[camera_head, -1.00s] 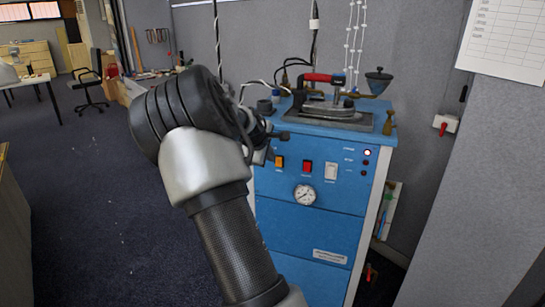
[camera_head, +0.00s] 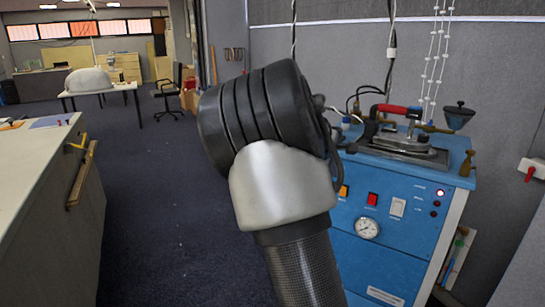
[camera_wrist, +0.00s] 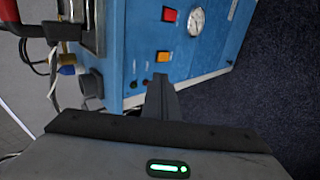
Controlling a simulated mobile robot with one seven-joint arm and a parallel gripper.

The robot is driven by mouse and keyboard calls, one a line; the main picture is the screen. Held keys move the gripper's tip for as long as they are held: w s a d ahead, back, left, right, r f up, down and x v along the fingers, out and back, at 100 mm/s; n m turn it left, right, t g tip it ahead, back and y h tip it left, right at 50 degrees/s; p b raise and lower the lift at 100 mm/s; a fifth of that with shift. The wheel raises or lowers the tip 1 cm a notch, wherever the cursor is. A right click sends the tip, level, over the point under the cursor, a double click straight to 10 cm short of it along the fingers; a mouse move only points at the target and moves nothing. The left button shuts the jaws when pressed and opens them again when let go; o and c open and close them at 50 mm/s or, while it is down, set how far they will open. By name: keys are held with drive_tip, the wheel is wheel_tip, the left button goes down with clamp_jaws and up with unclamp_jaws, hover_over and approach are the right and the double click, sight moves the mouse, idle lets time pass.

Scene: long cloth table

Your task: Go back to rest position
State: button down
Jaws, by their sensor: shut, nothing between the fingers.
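My gripper (camera_wrist: 160,84) shows in the wrist view as dark fingers close together, with nothing between them. It hangs in front of the blue steam iron cabinet, close to its orange and red switches; I cannot tell the exact gap. In the head view my raised arm covers the gripper, so it is not seen there. The blue cabinet (camera_head: 385,258) stands right of my arm in the head view. An iron (camera_head: 405,140) with a red handle rests on its top. The cabinet also shows on its side in the wrist view (camera_wrist: 206,48).
A long pale table (camera_head: 38,165) runs along the left. Open dark carpet (camera_head: 180,215) lies between it and my arm. A small white table (camera_head: 97,91) and a black chair (camera_head: 168,92) stand at the back. A grey partition (camera_head: 330,55) stands behind the cabinet.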

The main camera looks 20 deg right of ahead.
drive_tip(key=s+a+r+m+y, duration=0.2)
drive_tip(key=s+a+m+y, duration=0.15)
drive_tip(key=s+a, duration=1.25)
drive_tip(key=s+a+r+m+y, duration=0.1)
drive_tip(key=s+a+m+y, duration=0.25)
drive_tip(key=s+a, duration=1.2)
wheel_tip(320, 180, up, 19)
drive_tip(key=a+p, duration=0.1)
drive_tip(key=p, duration=1.8)
drive_tip(key=shift+y, duration=0.3)
